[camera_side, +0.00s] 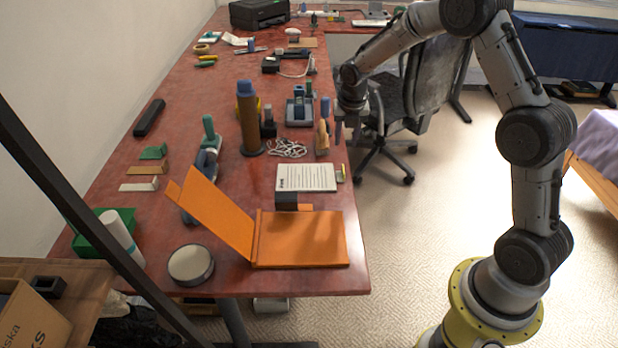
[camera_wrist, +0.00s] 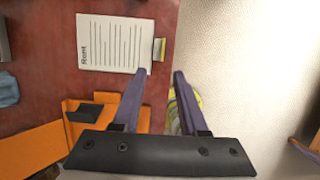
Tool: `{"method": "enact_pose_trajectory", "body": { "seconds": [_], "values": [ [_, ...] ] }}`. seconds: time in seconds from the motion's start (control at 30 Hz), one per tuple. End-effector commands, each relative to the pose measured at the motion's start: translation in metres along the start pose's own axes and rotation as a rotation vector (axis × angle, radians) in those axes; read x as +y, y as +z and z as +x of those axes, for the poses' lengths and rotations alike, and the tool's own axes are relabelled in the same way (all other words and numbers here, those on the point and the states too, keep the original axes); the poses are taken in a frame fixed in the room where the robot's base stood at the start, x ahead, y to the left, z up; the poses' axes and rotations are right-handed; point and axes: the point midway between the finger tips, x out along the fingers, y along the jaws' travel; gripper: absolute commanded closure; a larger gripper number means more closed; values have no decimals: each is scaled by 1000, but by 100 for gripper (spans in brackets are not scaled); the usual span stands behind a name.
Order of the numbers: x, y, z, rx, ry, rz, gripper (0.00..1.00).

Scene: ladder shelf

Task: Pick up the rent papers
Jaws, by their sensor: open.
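The rent papers (camera_side: 306,178) are a white sheet with printed lines, lying flat on the red desk behind the open orange folder. In the wrist view the papers (camera_wrist: 112,43) show the word "Rent" at their left edge. A small yellow and grey item (camera_wrist: 159,49) sits at their right edge. My gripper (camera_side: 347,142) is at the desk's right edge, above and beyond the papers in the side view. In the wrist view my gripper (camera_wrist: 163,73) is open and empty, its fingertips apart over the desk edge, near the papers' lower right corner.
The orange folder (camera_side: 300,238) stands open in front of the papers, with a dark block (camera_side: 286,200) between them. A white cord (camera_side: 287,149), a tan upright item (camera_side: 322,138) and a brown cylinder (camera_side: 250,120) stand behind.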

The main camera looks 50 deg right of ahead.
Motion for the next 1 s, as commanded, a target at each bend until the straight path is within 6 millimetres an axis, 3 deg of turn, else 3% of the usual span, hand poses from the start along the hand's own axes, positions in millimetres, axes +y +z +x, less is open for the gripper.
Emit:
{"method": "enact_pose_trajectory", "body": {
  "seconds": [0.4,0.67,1.0],
  "values": [
    [-3,-1,69,5,-4,7,57],
    [-3,-1,88,3,-3,6,57],
    [-7,-3,132,4,-4,6,57]
  ]
}}
